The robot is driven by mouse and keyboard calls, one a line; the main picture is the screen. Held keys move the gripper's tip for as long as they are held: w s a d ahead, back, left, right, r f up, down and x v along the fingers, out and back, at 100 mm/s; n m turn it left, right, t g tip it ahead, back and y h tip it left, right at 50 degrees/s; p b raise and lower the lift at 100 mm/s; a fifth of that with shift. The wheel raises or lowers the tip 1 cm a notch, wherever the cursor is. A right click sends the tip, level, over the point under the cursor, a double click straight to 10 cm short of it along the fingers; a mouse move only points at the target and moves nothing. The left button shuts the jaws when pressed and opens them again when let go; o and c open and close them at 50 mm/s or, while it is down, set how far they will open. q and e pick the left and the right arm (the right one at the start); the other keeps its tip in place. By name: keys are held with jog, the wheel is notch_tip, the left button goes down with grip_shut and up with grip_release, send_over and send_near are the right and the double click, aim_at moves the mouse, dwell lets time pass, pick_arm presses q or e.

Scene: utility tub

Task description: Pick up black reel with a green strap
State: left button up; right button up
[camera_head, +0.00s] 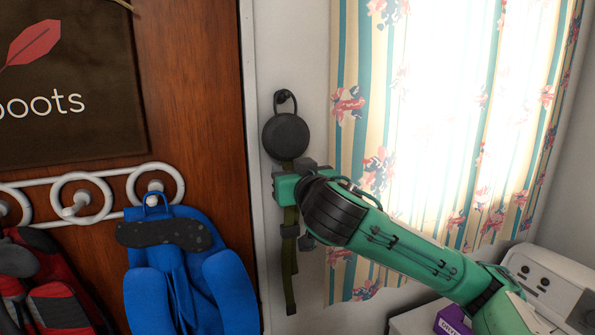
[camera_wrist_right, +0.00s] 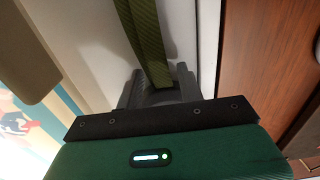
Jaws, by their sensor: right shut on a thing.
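The black reel (camera_head: 287,136) is round and dark. It hangs by a loop from a hook on the white wall, between the wooden door and the curtain. Its green strap (camera_head: 290,272) hangs down below it. My right gripper (camera_head: 290,195) is just below the reel and shut on the strap. In the right wrist view, the strap (camera_wrist_right: 146,38) runs down between the fingers of the gripper (camera_wrist_right: 158,88). The gripper's body and arm hide part of the strap in the head view. My left gripper is not in view.
A white rack (camera_head: 112,172) on the door holds a blue backpack (camera_head: 188,270) and a red bag (camera_head: 45,295) to the left. A floral curtain (camera_head: 352,150) hangs at the right. A white appliance (camera_head: 548,280) stands at lower right, near a purple box (camera_head: 452,322).

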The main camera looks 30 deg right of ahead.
jog(key=shift+s+r+b, duration=0.2)
jog(key=shift+r+b, duration=0.2)
jog(key=shift+r, duration=0.15)
jog(key=b+v, duration=1.4)
jog(key=v, duration=0.3)
jog(key=shift+s+a, duration=0.2)
jog(key=shift+s+r, duration=0.1)
